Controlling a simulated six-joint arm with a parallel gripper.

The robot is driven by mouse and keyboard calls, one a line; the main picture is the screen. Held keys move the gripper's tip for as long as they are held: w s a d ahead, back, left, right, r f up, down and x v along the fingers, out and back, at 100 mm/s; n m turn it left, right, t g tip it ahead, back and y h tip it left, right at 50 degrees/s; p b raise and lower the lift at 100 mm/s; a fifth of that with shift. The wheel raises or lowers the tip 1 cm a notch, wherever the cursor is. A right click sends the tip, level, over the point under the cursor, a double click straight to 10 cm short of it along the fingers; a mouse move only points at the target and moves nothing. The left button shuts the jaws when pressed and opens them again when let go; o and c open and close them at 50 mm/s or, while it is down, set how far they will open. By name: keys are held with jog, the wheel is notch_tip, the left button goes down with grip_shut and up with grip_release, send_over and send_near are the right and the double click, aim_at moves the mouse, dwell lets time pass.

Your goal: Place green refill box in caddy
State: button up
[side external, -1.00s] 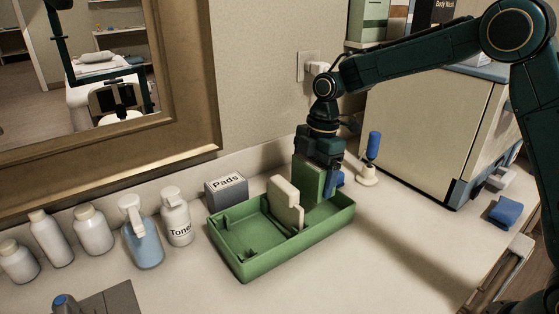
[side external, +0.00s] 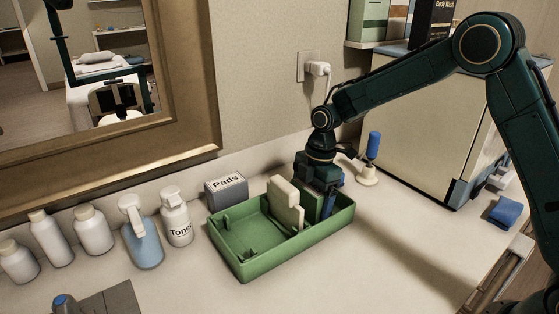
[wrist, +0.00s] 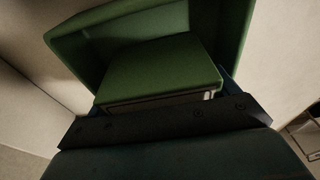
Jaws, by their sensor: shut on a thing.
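The green caddy (side external: 243,262) stands on the counter, an open tray with low walls. The green refill box (side external: 309,206) is upright inside its right part, its lower end hidden behind the front wall. My gripper (side external: 322,195) is shut on the green refill box from above, low over the caddy. A cream box (side external: 284,203) stands in the caddy just left of the green one. In the wrist view, the green refill box (wrist: 163,68) shows in front of my gripper, with the caddy (wrist: 95,38) around it. I cannot tell whether the box touches the caddy floor.
A grey Pads box (side external: 227,189) stands behind the caddy. Several bottles, including a Toner bottle (side external: 177,218), line the left. A blue-handled tool in a stand (side external: 371,160) and a large cabinet (side external: 425,130) are to the right.

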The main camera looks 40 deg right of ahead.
jog(key=shift+f, duration=0.1)
jog(key=o, duration=0.9)
jog(key=shift+c, duration=0.2)
jog(key=r, duration=0.3)
jog(key=d+r, duration=0.1)
jog(key=r, duration=0.7)
jog(key=shift+d, duration=0.35)
jog(key=shift+r, duration=0.6)
